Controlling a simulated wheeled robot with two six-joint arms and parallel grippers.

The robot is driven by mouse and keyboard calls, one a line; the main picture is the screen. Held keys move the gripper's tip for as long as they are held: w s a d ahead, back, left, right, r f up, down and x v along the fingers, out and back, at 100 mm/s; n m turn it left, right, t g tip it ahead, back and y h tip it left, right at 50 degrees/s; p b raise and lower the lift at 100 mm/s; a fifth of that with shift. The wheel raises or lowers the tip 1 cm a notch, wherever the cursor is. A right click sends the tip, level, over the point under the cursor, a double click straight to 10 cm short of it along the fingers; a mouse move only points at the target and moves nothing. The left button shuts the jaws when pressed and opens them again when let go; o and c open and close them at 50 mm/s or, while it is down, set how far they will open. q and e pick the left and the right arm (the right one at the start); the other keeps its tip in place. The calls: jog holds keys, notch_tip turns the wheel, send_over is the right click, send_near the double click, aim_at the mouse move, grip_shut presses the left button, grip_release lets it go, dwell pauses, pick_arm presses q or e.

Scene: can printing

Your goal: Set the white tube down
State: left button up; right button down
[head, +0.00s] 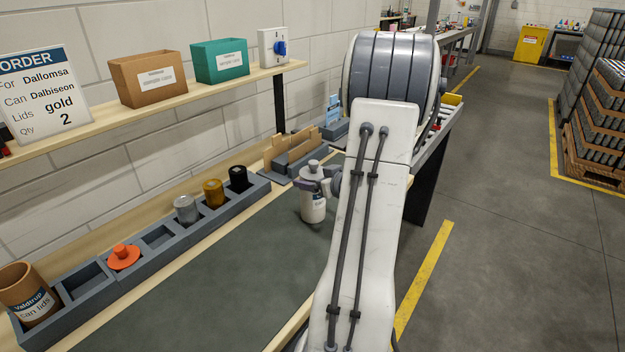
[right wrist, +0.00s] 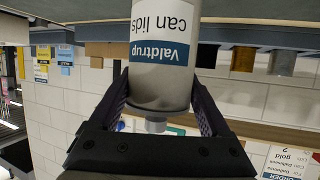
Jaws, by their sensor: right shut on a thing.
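The white tube (head: 313,207) with a blue and white "Valdtrup can lids" label is at the right end of the dark work mat (head: 215,270). My right gripper (head: 318,184) is shut around its upper part. The tube looks upright; I cannot tell whether its base touches the mat. In the right wrist view the tube (right wrist: 160,75) appears upside down between both fingers, with its label readable. My left gripper is not in view.
A grey compartment tray (head: 92,318) along the wall holds a brown tube (head: 25,290), an orange-red piece (head: 123,257), and silver (head: 186,209), gold (head: 213,193) and black (head: 238,179) cylinders. A grey stand (head: 297,155) is behind the white tube. The mat's middle is clear.

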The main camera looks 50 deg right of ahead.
jog(key=shift+f, duration=0.1)
grip_release()
jog(key=shift+r, duration=0.25)
jog(key=v, duration=1.2)
jog(key=shift+f+p, duration=0.15)
jog(key=shift+p, duration=0.2)
